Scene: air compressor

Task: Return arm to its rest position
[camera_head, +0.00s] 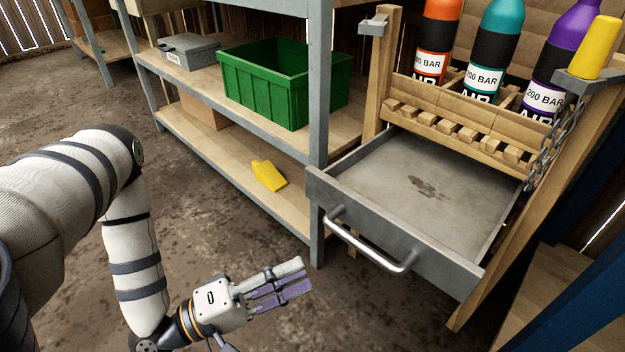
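My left arm (130,215) comes in from the left and bends down at the elbow. My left gripper (296,278) is low in the picture, over the floor and in front of the shelf. Its purple-padded fingers point right, towards the space below the drawer. They lie close to each other, and I cannot tell from this angle whether they are open or shut. I see nothing held between them. My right arm and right gripper are not in view.
A grey metal drawer (420,200) stands pulled out, empty, its handle (365,245) facing me. Above it are orange (436,45), teal (492,50) and purple (555,65) bottles. The shelf holds a green crate (265,90), a grey box (188,50) and a yellow object (268,175).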

